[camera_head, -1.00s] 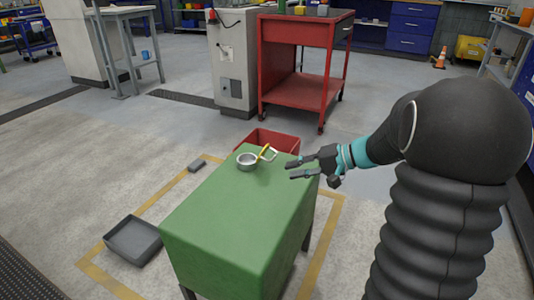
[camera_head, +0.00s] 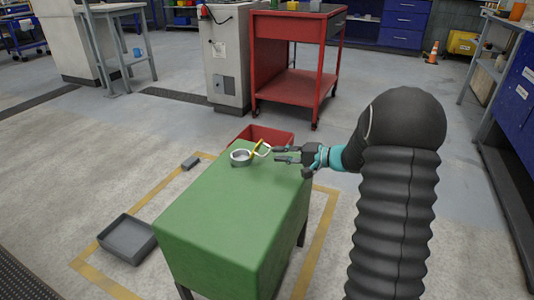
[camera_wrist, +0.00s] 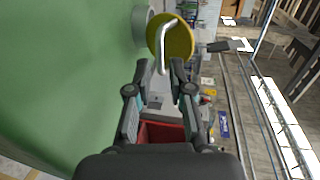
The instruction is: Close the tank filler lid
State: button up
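The green tank (camera_head: 225,215) has a grey ring-shaped filler neck (camera_head: 241,158) on its top. The yellow lid (camera_head: 257,146) stands raised at the neck's right side, with the neck uncovered. A pale bent handle (camera_wrist: 164,48) sticks out from the lid's face (camera_wrist: 181,44) in the wrist view. My gripper (camera_head: 276,155) is just right of the lid, level above the tank's far right edge. In the wrist view my gripper (camera_wrist: 161,72) is open, its two fingers apart. The handle's near end appears between or just beyond the fingertips; contact cannot be told.
A red bin (camera_head: 268,137) stands on the floor behind the tank. A grey tray (camera_head: 127,238) and a small grey block (camera_head: 190,163) lie on the floor to the left. A red cart (camera_head: 293,88) and grey cabinet (camera_head: 229,85) stand farther back. The tank's top is otherwise clear.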

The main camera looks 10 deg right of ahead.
aim_at(268, 152)
jog(key=shift+x, duration=2.5)
grip_shut()
